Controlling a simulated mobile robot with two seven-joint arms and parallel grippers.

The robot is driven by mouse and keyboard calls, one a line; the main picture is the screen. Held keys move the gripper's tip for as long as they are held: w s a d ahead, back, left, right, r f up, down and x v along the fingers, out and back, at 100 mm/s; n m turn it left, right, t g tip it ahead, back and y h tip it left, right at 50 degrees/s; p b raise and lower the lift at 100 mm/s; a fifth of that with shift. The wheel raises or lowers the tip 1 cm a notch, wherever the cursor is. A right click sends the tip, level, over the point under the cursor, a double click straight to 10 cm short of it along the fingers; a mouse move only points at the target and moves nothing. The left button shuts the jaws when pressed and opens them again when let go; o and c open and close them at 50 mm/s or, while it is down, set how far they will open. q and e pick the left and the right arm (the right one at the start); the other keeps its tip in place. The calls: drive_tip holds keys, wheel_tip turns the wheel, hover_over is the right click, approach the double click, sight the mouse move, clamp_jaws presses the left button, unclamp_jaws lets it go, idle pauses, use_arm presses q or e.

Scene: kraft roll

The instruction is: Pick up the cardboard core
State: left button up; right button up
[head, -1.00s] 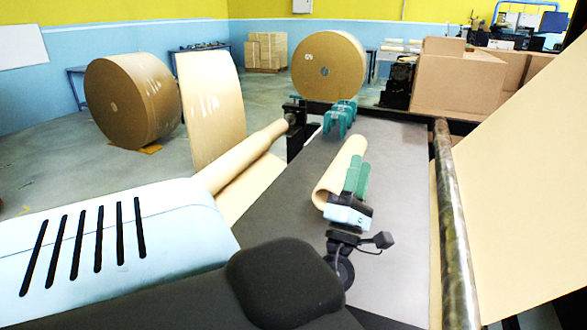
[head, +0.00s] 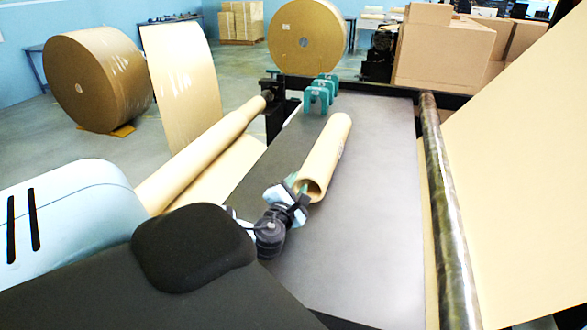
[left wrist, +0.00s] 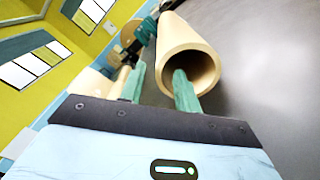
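The cardboard core (head: 328,150) is a tan hollow tube lying on the dark grey table (head: 375,200), its open end facing me. My left gripper (head: 299,187) is at this near end in the head view. In the left wrist view, its two green fingers (left wrist: 160,70) stand apart. The right-hand finger is in front of or just inside the mouth of the core (left wrist: 190,50); the other finger is outside, left of the core's wall. I see no clear grip on the wall. My right gripper is not in view.
Teal brackets (head: 320,95) stand at the table's far end. A metal roller (head: 447,200) runs along the right edge, beside a slanted kraft sheet (head: 525,190). A long paper-covered roller (head: 200,155) lies left of the table. The table right of the core is clear.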

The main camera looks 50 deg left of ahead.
sight(306, 168)
use_arm(q)
drive_tip(key=shift+x, duration=3.95)
drive_tip(key=shift+r, duration=0.1)
clamp_jaws()
